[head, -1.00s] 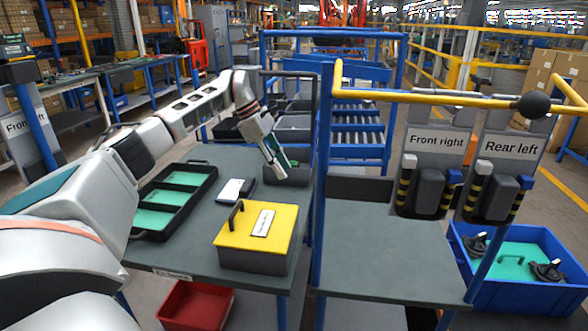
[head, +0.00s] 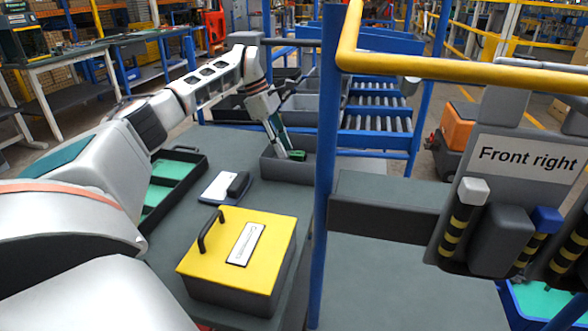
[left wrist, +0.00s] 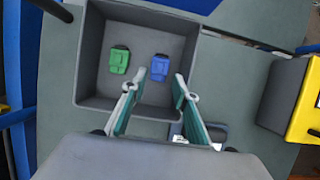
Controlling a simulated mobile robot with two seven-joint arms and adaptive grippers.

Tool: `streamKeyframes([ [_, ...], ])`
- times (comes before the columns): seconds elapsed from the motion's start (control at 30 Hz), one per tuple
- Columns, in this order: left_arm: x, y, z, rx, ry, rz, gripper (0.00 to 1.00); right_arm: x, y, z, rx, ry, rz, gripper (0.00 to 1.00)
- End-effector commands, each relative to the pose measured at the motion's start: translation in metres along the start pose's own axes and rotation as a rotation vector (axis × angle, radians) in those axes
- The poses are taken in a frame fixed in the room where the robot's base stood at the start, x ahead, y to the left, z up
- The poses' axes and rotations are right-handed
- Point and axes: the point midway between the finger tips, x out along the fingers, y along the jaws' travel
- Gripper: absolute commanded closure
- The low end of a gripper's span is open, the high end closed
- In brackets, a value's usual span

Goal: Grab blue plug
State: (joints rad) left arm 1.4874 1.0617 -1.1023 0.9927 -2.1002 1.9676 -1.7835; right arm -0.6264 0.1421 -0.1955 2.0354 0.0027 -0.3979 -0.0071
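In the left wrist view, a blue plug (left wrist: 160,67) lies on the floor of a grey bin (left wrist: 138,22), at its right side. A green plug (left wrist: 119,60) lies to its left in the same bin. My left gripper (left wrist: 156,92) is open and empty, its fingers pointing into the bin from the near side, with the blue plug ahead between them. In the head view, the left gripper (head: 286,153) reaches down over the grey bin (head: 274,168), and the green plug (head: 297,155) shows beside it. The blue plug is hidden there. My right gripper is out of view.
A yellow-lidded box (head: 262,229) with a black handle stands nearer on the table. A small device (head: 225,187) and a black tray with green compartments (head: 165,186) are beside it. A blue post (head: 327,150) rises close right of the bin. A "Front right" panel (head: 522,159) hangs at right.

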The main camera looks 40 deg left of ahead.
Motion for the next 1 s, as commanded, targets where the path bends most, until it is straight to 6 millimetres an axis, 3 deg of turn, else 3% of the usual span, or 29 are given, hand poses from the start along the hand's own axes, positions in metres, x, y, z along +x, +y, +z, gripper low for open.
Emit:
streamKeyframes([
  [0.4,0.055,-0.001,-0.001,-0.001,0.001,-0.004,0.71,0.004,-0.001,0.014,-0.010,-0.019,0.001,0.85],
  [0.73,0.059,0.000,0.001,0.000,-0.001,0.000,0.71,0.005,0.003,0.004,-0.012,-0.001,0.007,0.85],
  [0.8,0.059,0.000,0.001,0.000,-0.001,0.000,0.86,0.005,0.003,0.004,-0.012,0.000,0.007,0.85],
  [0.83,0.059,0.000,0.001,0.000,-0.001,0.000,0.90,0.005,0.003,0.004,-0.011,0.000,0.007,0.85],
  [1.0,0.059,0.000,0.001,0.000,-0.001,0.000,0.90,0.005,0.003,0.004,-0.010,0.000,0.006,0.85],
])
